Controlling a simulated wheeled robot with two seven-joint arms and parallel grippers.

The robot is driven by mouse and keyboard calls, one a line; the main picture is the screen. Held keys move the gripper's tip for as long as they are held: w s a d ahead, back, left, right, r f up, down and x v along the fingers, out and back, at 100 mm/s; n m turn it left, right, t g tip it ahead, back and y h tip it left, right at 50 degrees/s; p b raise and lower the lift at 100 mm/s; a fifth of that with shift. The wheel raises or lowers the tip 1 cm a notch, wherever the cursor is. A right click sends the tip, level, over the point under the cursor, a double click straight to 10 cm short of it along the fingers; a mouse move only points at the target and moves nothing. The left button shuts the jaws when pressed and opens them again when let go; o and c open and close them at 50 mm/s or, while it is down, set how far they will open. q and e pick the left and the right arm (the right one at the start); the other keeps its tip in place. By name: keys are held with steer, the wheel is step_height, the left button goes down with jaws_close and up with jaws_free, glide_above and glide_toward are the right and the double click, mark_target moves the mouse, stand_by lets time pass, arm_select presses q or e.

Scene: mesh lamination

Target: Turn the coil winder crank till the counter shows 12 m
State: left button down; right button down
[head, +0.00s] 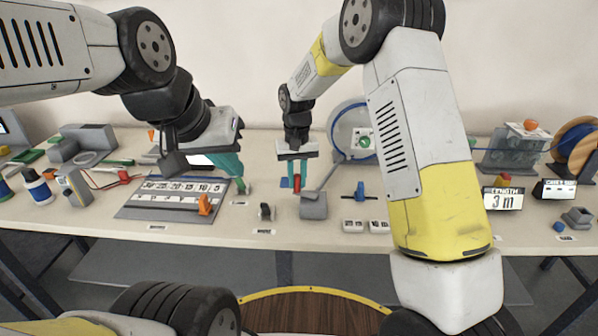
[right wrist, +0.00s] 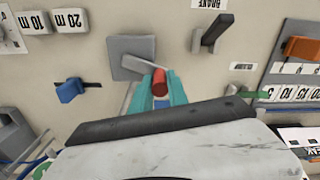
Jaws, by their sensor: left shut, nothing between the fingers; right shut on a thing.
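The crank's red handle (head: 297,184) is between the teal fingertips of my right gripper (head: 291,176), which is shut on it. In the right wrist view the red handle (right wrist: 160,82) sits at the end of a grey crank arm (right wrist: 139,63) above a grey block (right wrist: 125,47). The block also shows in the head view (head: 313,208). The counter (head: 503,199) reads "LENGTH 3 m". A large reel with a blue rim (head: 337,122) stands behind, partly hidden by my right arm. My left gripper (head: 240,182) is shut and empty above the bench, left of the crank.
A black lever (right wrist: 215,32) by a "BRAKE" label stands near the crank. A blue-handled part (head: 360,192) and blocks marked 10 m and 20 m (head: 353,225) lie to its right. A numbered scale board (head: 165,203) with an orange slider (head: 205,205) is to the left.

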steer(key=m, duration=0.1)
steer(key=w+m, duration=0.1)
steer(key=shift+w+d+m, duration=0.1)
steer(key=shift+d+m, duration=0.15)
steer(key=shift+m, duration=0.15)
steer(key=shift+w+d+m, duration=0.3)
steer(key=shift+m, duration=0.65)
steer(key=shift+w+d+m, duration=0.3)
steer(key=shift+m, duration=0.65)
steer(key=c, duration=1.3)
jaws_free()
step_height(320, 180, up, 8)
steer(key=shift+f, duration=0.1)
